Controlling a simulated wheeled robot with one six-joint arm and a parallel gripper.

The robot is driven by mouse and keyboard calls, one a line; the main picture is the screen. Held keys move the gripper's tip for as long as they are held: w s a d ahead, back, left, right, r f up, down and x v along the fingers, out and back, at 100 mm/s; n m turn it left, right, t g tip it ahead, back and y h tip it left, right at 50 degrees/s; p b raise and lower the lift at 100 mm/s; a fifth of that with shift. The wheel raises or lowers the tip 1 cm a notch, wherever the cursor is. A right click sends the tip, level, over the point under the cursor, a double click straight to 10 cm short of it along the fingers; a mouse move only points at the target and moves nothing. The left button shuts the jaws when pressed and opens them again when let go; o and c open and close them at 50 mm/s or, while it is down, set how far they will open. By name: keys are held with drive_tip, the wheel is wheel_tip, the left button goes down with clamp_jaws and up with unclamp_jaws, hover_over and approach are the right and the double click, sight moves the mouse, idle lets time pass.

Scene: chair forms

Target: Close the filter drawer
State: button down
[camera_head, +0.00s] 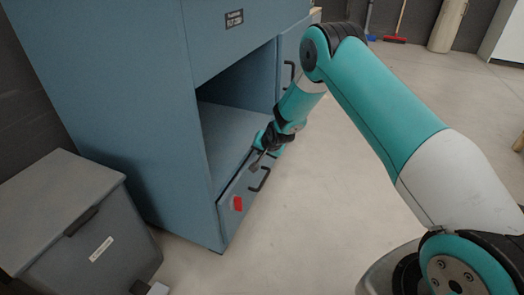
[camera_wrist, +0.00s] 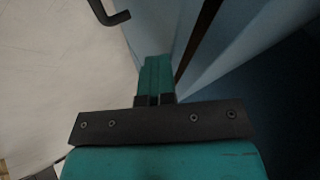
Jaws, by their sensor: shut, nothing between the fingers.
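The drawer front (camera_head: 228,211) is a low blue panel at the foot of the blue cabinet, with a black bar handle (camera_head: 261,180) and a red tab (camera_head: 238,203). I cannot tell how far it stands out from the cabinet. My gripper (camera_head: 254,168) is shut and empty, pointing down close to the top edge of the drawer front, left of the handle. In the wrist view the closed teal fingers (camera_wrist: 155,77) are beside a blue panel (camera_wrist: 158,22), and a black handle (camera_wrist: 108,14) shows at the top. Contact cannot be told.
The blue cabinet (camera_head: 140,100) has a dark open bay above the drawer and a side door (camera_head: 291,48) with a handle at right. A grey lidded bin (camera_head: 75,215) stands at left. Brooms lean at the back. The floor (camera_head: 300,230) in front is clear.

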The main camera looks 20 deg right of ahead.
drive_tip(key=s+d+r+p, duration=0.3)
drive_tip(key=s+r+p, duration=0.3)
drive_tip(key=s+r, duration=0.25)
drive_tip(key=s+a+r+n+g+y, duration=0.1)
drive_tip(key=s+a+r+n, duration=0.1)
drive_tip(key=s+a+r, duration=0.35)
drive_tip(key=s+a+r+n+g+y, duration=0.1)
drive_tip(key=s+a+r+n, duration=0.15)
drive_tip(key=r, duration=0.55)
drive_tip(key=s+a+r+n+g+y, duration=0.1)
drive_tip(key=s+a+r+n, duration=0.1)
drive_tip(key=s+a+r, duration=0.3)
drive_tip(key=s+a+r+n+g+p, duration=0.15)
drive_tip(key=s+r+n, duration=0.25)
drive_tip(key=s+r, duration=0.5)
drive_tip(key=s+a+r+n+g+p, duration=0.1)
drive_tip(key=s+a+r+n+g, duration=0.2)
drive_tip(key=s, duration=1.1)
wheel_tip(320, 180, up, 38)
drive_tip(key=n+p, duration=0.1)
drive_tip(key=p, duration=3.6)
drive_tip(key=shift+w+d, duration=0.3)
drive_tip(key=shift+d, duration=0.05)
drive_tip(key=shift+f, duration=0.15)
